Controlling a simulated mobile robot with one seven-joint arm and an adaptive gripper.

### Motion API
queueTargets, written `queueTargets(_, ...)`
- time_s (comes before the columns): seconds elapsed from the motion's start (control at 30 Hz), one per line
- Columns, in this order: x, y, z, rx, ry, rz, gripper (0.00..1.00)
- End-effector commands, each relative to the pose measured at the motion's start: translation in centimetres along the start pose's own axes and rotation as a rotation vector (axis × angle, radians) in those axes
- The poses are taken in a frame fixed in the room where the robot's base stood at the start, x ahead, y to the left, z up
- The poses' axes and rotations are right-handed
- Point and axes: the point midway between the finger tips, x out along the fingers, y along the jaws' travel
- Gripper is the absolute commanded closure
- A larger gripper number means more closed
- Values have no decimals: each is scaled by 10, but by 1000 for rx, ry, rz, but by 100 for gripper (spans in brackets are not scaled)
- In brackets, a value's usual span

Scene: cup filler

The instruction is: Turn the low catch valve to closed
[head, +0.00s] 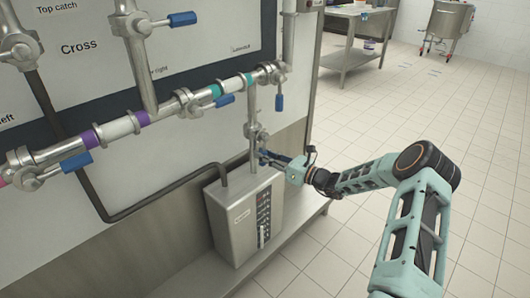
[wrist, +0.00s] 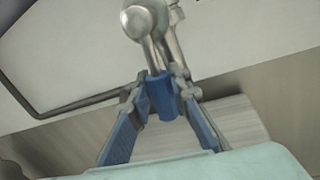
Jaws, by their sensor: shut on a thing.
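The low valve (head: 257,133) sits on the vertical pipe above the grey metal box in the head view. Its steel body (wrist: 147,22) shows at the top of the wrist view. Its blue handle (wrist: 162,98) points down toward my gripper in the wrist view. My gripper (head: 272,157) is at the handle, with its two blue fingers closed on either side of it. In the head view the gripper mostly hides the handle. I cannot read a label for this valve.
A grey box (head: 245,215) with a row of switches stands just below the gripper. Other blue-handled valves (head: 225,100) sit along the banded pipe above. A dark hose (head: 150,205) runs into the box. Open tiled floor lies right; a steel table (head: 352,45) stands farther back.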

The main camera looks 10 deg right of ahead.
Motion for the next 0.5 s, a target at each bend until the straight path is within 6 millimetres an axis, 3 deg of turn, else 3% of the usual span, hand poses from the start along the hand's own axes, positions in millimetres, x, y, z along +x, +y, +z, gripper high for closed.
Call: queueTargets(0.5,6,32,10,469,-93,0,100)
